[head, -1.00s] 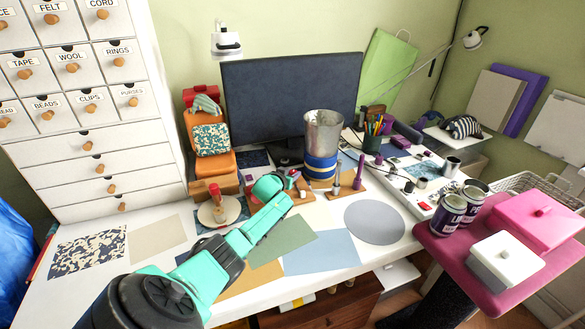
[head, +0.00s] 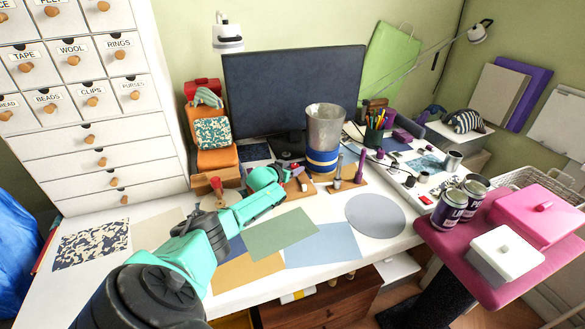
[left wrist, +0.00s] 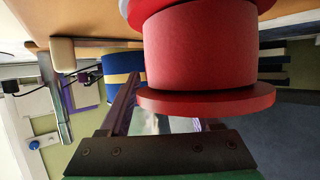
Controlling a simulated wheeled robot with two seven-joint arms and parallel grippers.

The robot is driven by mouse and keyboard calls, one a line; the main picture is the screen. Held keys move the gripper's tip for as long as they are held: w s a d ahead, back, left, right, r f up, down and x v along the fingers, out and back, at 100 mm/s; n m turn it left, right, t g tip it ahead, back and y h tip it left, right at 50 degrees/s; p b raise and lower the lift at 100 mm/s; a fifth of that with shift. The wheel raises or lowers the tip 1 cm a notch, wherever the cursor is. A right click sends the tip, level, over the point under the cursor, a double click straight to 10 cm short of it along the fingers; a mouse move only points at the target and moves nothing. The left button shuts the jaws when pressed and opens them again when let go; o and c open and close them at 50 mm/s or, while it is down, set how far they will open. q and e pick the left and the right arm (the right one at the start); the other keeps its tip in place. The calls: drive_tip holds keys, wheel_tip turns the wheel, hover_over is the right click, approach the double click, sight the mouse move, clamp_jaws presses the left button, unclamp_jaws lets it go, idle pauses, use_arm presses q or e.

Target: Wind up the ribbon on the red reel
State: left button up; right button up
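The red reel (left wrist: 200,48) fills the upper middle of the left wrist view, which is upside down. Its wide red flange (left wrist: 207,101) lies close to the camera. In the head view my left gripper (head: 275,175) is low over the desk, and it hides most of the reel. In the left wrist view my left gripper's fingers (left wrist: 163,110) stand apart; the flange covers part of one finger, and I see nothing clamped between them. I cannot make out the ribbon in either view. My right gripper is not in view.
A metal bucket (head: 325,128) with a blue band stands right of the gripper, before the monitor (head: 290,92). An orange bag (head: 217,160) stands behind left. Flat sheets (head: 283,234) cover the desk front. Tins (head: 448,211) stand on the pink stand at right.

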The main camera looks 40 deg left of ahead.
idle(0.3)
use_arm(q)
drive_tip(key=shift+s+d+r+p, duration=0.1)
drive_tip(key=shift+s+r+p, duration=0.05)
drive_tip(key=shift+p, duration=0.3)
drive_tip(key=p+v, duration=0.5)
drive_tip(key=shift+s+r, duration=0.15)
drive_tip(key=p+v, duration=0.2)
drive_tip(key=v, duration=0.6)
drive_tip(key=shift+s, duration=0.45)
drive_tip(key=shift+w, duration=0.1)
